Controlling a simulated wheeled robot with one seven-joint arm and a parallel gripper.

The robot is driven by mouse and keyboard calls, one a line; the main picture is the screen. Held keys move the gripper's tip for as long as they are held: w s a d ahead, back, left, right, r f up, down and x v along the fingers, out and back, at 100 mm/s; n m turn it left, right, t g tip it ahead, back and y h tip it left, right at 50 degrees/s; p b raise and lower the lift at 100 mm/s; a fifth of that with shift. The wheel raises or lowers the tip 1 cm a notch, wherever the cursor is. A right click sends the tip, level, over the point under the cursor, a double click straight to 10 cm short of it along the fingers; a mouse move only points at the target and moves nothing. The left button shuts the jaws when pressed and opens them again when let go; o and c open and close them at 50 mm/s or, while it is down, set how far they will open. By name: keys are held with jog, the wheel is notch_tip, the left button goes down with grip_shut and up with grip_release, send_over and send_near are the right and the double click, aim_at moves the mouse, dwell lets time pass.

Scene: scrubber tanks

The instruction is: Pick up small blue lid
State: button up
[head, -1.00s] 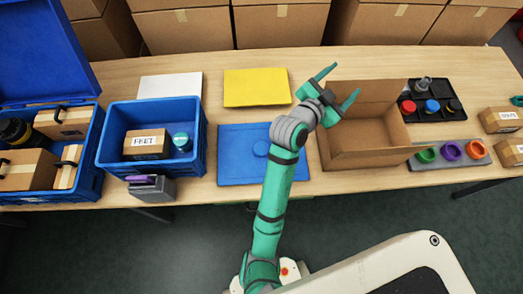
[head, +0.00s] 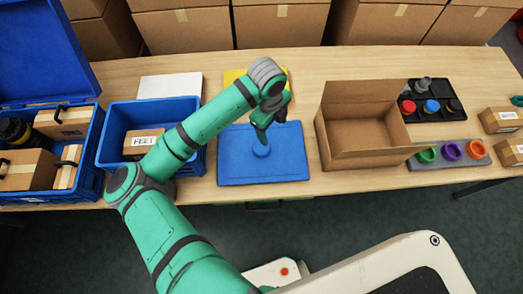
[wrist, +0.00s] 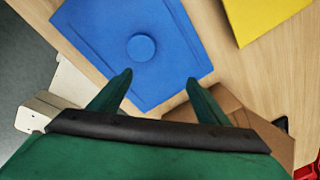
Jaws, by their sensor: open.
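The small blue lid (head: 261,151) lies on the blue mat (head: 235,168), near its middle. It is a flat round disc of nearly the same blue. In the wrist view the lid (wrist: 141,47) shows whole on the mat (wrist: 90,30), ahead of the fingertips. My gripper (head: 265,130) is above the mat, just over the lid in the head view. In the wrist view my gripper (wrist: 159,76) is open, its two fingers apart with nothing between them. The tips do not touch the lid. How high they are above it is hard to tell.
An open cardboard box (head: 370,155) stands right of the mat. A blue crate (head: 113,135) stands left, partly behind my arm. A yellow mat (head: 233,75) lies behind. A grey holder with coloured rings (head: 450,165) and a black tray (head: 413,112) are farther right.

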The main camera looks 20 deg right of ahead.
jog(key=a+y, duration=0.1)
jog(key=a, duration=0.2)
send_over(262, 148)
notch_tip(262, 148, down, 4)
jog(key=shift+w+f, duration=0.1)
jog(key=shift+f, duration=0.15)
jog(key=shift+a+f, duration=0.1)
jog(key=shift+f, duration=3.15)
jog(key=c, duration=1.3)
jog(key=shift+r, duration=0.15)
